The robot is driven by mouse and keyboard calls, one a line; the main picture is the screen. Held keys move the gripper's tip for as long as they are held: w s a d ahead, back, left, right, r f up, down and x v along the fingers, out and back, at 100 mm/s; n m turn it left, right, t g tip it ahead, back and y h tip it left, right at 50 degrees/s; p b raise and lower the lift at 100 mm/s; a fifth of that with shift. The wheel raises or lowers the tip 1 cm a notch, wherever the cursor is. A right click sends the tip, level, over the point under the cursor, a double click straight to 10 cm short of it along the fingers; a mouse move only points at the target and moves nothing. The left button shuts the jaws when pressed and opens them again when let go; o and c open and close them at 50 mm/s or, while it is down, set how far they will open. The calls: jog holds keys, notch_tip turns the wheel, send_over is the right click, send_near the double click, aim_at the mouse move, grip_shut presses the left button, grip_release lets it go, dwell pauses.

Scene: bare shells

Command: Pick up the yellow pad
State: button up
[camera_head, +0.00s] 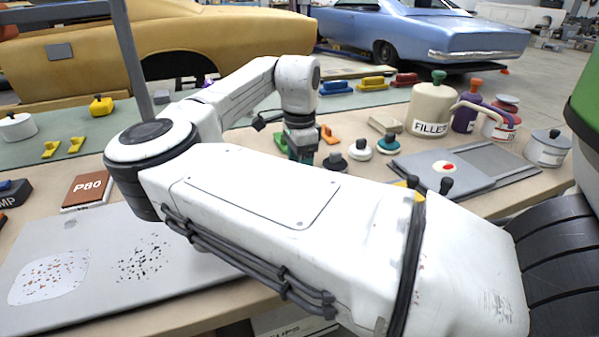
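A small yellow piece (419,196) with a dark knob shows just over the top edge of my forearm, right of centre. It may be the yellow pad, but my arm hides most of it. Round knobbed pads stand behind it: a dark one (335,163), a white one (360,150) and a teal one (388,147). My gripper (301,157) points down over the bench, left of these pads and well left of the yellow piece. Its fingertips are mostly hidden behind my arm, so its opening does not show.
A grey board (511,167) lies right of the pads, with a FILLER can (430,110) and other pots behind. Orange clips (327,134) are close to my gripper. Sanding blocks, including a yellow one (372,84), line the back. A grey panel (190,268) covers the front left.

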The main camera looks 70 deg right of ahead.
jog(key=c, duration=0.5)
jog(key=shift+r, duration=0.1)
jog(key=shift+r, duration=0.2)
jog(key=r, duration=0.1)
jog(key=r+p, duration=0.1)
jog(key=r, duration=0.1)
jog(key=shift+s+a+r, duration=0.15)
jog(key=shift+s+r, duration=0.15)
jog(key=shift+s, duration=0.05)
jog(key=s+a+r, duration=0.2)
jog(key=s+r, duration=0.1)
jog(key=s, duration=0.1)
jog(key=s+a+r+p, duration=0.1)
jog(key=s+a+r, duration=0.1)
jog(key=s+r, duration=0.1)
jog(key=s+a+r+p, duration=0.1)
jog(key=s+a+r, duration=0.1)
jog(key=s, duration=0.2)
jog(key=shift+s+a+r, duration=0.15)
jog(key=shift+s+r, duration=0.2)
jog(key=shift+r, duration=0.05)
